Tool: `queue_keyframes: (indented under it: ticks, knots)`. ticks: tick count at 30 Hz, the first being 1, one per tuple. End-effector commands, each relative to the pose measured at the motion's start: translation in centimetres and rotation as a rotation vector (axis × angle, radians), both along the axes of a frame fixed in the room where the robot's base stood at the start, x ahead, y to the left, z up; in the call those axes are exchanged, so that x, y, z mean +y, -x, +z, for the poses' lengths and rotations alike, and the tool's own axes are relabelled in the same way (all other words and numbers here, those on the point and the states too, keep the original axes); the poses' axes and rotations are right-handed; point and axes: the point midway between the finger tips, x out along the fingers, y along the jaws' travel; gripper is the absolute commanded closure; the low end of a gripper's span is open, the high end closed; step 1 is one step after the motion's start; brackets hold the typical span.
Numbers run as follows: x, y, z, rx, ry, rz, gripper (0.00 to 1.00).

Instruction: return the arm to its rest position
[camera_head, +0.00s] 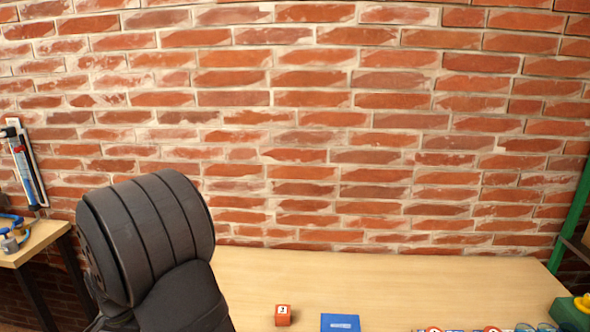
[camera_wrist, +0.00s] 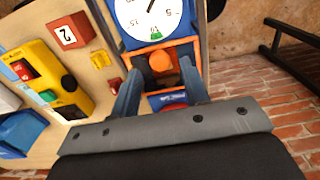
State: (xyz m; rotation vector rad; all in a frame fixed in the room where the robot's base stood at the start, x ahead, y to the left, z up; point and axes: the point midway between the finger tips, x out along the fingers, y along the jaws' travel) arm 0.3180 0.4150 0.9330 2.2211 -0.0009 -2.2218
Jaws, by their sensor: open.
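My gripper (camera_wrist: 160,84) shows in the wrist view with its two blue-grey fingers spread apart. An orange part with a round orange knob (camera_wrist: 160,62) appears between and beyond the fingers; I cannot tell how far away it is. A white-faced dial gauge (camera_wrist: 148,14) on a blue body is just above it in the picture. In the head view, my dark arm (camera_head: 150,240) stands at the lower left, and my gripper is not in that view.
A wooden table (camera_head: 400,280) stands before a brick wall (camera_head: 330,130). A red cube marked 2 (camera_head: 283,315) and a blue box (camera_head: 340,323) lie at its front. A green block (camera_head: 568,314) is at the right. A yellow device (camera_wrist: 45,80) shows in the wrist view. The table's back is clear.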

Motion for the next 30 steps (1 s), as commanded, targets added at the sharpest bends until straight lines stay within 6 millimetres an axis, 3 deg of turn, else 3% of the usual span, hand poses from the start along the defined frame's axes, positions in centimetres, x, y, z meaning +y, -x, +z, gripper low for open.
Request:
queue_keyframes:
  ticks: [4,12,18,30]
  knots:
    - [-0.1,0.1,-3.2,0.002,0.003,0.0,0.58]
    - [0.0,5.5,-2.9,0.0,0.0,0.005,0.58]
    - [0.0,8.2,-2.9,0.0,-0.001,0.003,0.58]
    - [0.0,8.5,-2.2,0.0,-0.001,0.0,0.58]
